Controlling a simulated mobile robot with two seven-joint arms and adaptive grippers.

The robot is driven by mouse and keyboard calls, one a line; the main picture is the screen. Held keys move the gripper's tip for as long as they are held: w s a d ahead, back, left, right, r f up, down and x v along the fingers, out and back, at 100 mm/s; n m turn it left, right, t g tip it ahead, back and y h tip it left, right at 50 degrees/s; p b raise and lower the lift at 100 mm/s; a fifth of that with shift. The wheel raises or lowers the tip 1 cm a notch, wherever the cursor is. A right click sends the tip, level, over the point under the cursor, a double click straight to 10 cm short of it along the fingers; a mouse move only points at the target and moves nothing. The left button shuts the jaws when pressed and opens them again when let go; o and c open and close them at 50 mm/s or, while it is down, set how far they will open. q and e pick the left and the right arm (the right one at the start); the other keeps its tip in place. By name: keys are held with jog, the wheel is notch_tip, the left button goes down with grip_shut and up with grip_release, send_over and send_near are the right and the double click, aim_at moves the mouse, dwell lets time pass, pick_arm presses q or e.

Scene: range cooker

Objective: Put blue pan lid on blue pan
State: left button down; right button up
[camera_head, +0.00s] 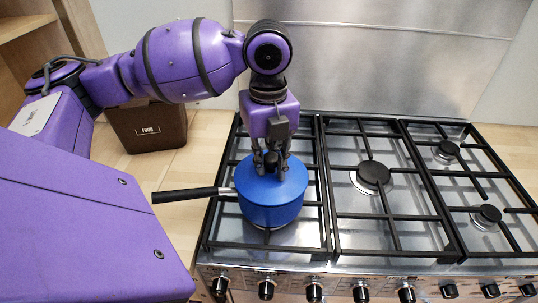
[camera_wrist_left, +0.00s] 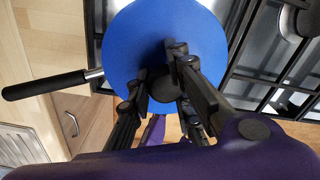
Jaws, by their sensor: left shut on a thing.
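The blue pan (camera_head: 272,214) stands on the left grate of the cooker, its black handle (camera_head: 186,195) pointing left. The blue lid (camera_head: 289,187) lies over the top of the pan and covers its opening. In the head view its edge looks in line with the pan's rim. My left gripper (camera_head: 271,168) is above the lid, pointing down, shut on the lid's dark knob. In the left wrist view the lid (camera_wrist_left: 200,45) fills the middle and the gripper (camera_wrist_left: 163,88) has its fingers on either side of the knob. The right gripper is in neither view.
The cooker's grates (camera_head: 390,215) to the right are bare, with black burners (camera_head: 373,177) under them. A brown box (camera_head: 150,125) stands on the wooden counter behind left. A steel backsplash rises behind the cooker. Knobs line its front edge.

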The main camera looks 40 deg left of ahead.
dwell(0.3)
pick_arm(q)
jog(key=shift+f, duration=0.45)
dwell(0.8)
jog(key=shift+f, duration=0.1)
dwell(0.6)
jog(key=shift+s+f+p, duration=0.1)
jog(key=shift+p, duration=0.2)
jog(key=c, duration=1.5)
grip_release()
